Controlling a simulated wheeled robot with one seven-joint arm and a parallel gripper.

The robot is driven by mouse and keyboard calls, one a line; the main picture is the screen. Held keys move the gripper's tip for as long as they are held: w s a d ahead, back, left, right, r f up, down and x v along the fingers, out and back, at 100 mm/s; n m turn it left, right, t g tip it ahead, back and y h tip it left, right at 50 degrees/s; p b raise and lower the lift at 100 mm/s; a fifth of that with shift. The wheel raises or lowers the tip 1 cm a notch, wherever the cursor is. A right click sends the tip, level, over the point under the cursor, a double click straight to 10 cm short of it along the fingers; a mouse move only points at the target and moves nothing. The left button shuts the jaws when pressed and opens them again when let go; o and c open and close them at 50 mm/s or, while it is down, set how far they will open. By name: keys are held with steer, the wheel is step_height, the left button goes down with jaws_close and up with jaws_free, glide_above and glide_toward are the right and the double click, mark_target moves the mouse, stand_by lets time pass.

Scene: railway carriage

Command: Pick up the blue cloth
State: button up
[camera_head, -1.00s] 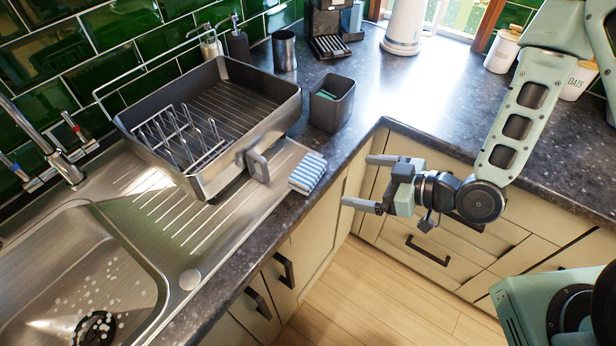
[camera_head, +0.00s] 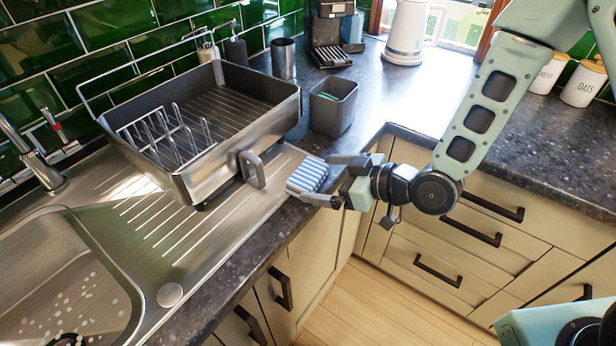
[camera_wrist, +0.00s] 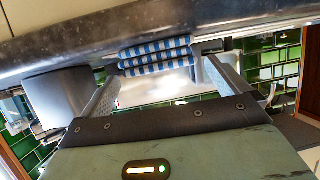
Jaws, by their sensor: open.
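The blue cloth (camera_head: 308,174) is folded, with blue and white stripes in the head view. It lies at the counter's front edge, beside the metal drainboard. In the wrist view the cloth (camera_wrist: 156,55) shows a blue and white check and sits between the far ends of my two fingers. My gripper (camera_head: 335,180) is open, level with the counter edge, its fingertips at the right side of the cloth. Whether the fingers touch the cloth I cannot tell. My gripper also fills the lower wrist view (camera_wrist: 155,75).
A dish rack (camera_head: 215,165) with a grey side handle stands left of the cloth. A dark square bin (camera_head: 332,108) stands behind it. The sink (camera_head: 60,270) is at the lower left. Drawers with black handles (camera_head: 437,269) lie below the counter (camera_head: 400,90) on the right.

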mark_target(313, 174)
steer(key=p+x, duration=0.2)
steer(key=x, duration=0.2)
steer(key=shift+w+a+r, duration=0.15)
steer(key=shift+w, duration=0.1)
steer(key=shift+w+a+f, duration=0.2)
steer(key=shift+a+f, duration=0.05)
steer(key=c, duration=0.7)
steer(key=shift+r, duration=0.15)
